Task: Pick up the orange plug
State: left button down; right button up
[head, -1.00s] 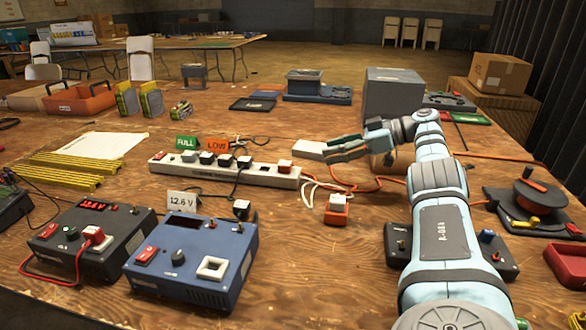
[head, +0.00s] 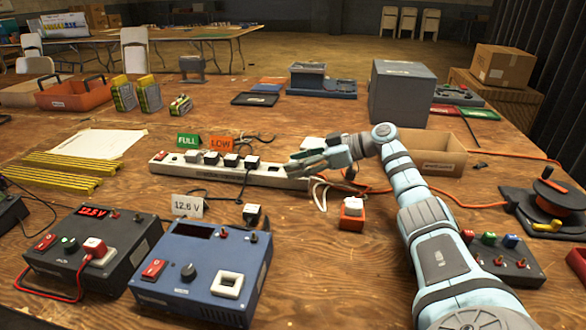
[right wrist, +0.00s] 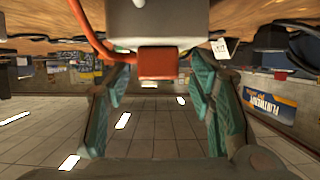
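In the right wrist view, which looks upside down, an orange plug (right wrist: 157,62) with an orange cord sits against a grey block, probably the power strip. It lies between the fingers of my right gripper (right wrist: 160,72), with gaps on both sides. In the head view, my right gripper (head: 294,168) is at the right end of the white power strip (head: 272,177) and covers that end's socket, so the plug is hidden there. Several dark plugs fill the strip's other sockets. My left gripper is out of view.
An orange block (head: 352,218) with a white top stands in front of the strip. A blue charger (head: 200,275) and a dark charger (head: 60,262) stand in front. An open cardboard box (head: 437,160) and an orange cord (head: 465,205) lie behind my right arm.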

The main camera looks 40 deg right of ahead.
jog(key=shift+s+d, duration=0.15)
jog(key=shift+s, duration=0.05)
jog(key=c, duration=0.3)
grip_shut()
